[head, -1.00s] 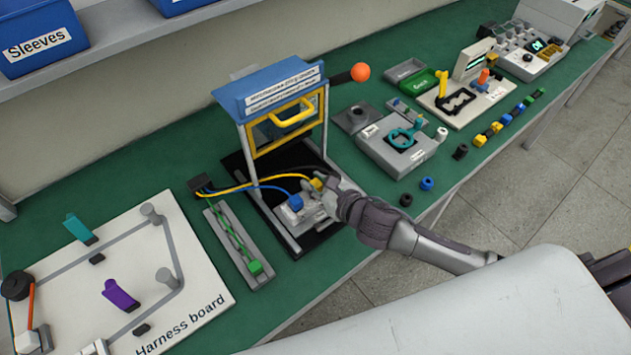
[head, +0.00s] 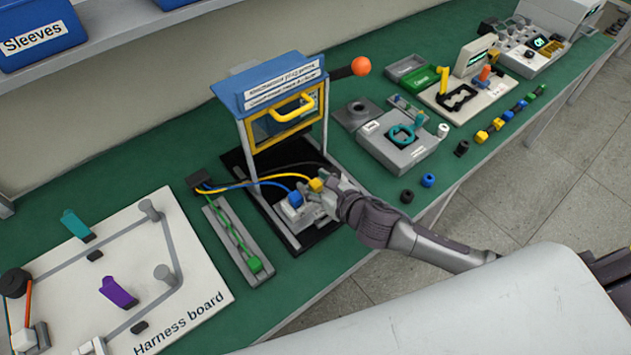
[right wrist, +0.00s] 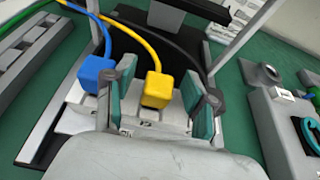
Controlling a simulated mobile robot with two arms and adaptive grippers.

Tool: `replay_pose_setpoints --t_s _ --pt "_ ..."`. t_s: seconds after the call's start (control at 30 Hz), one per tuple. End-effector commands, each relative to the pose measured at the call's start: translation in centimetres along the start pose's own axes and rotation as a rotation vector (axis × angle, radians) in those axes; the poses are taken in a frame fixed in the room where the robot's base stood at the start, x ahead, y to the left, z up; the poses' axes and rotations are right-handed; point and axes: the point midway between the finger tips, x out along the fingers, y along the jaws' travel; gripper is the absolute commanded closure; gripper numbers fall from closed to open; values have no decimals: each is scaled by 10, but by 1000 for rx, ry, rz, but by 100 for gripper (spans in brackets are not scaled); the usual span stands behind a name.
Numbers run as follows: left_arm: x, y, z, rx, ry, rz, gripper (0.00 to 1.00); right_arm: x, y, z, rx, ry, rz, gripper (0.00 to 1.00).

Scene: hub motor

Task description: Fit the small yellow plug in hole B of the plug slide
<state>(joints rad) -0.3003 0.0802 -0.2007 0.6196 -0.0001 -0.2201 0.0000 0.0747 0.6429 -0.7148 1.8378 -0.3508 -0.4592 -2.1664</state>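The small yellow plug (head: 316,184), on a yellow wire, is at the light grey plug slide (head: 293,216) under the blue-topped fixture. In the right wrist view the yellow plug (right wrist: 158,90) is upright over the slide's top (right wrist: 75,120), right of the blue plug (right wrist: 97,74). My right gripper (head: 332,188) is around the yellow plug. Its teal-padded fingers (right wrist: 160,92) stand apart on both sides, with visible gaps. The plug's lower end and the hole beneath are hidden, so I cannot tell how deep it sits. Hole letters are unreadable. My left gripper is out of view.
The blue plug (head: 295,199) stands beside it on the slide. A green plug (head: 255,264) lies in a narrow grey tray (head: 262,279) at left. The fixture's yellow-framed door (head: 290,125) is raised above the slide. A black wire runs behind the gripper.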

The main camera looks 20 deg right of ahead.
Motion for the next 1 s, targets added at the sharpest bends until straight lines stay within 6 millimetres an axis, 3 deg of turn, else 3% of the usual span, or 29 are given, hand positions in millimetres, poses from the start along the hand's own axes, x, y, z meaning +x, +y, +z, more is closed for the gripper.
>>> replay_pose_setpoints --t_s 0.37,0.8,1.0 --pt "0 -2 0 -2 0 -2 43 -8 -1 -1 -1 2 -1 43" --pt "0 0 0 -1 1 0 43 -94 1 -1 -2 3 2 43" --pt "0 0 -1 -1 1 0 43 -116 0 -1 -1 1 -1 43"
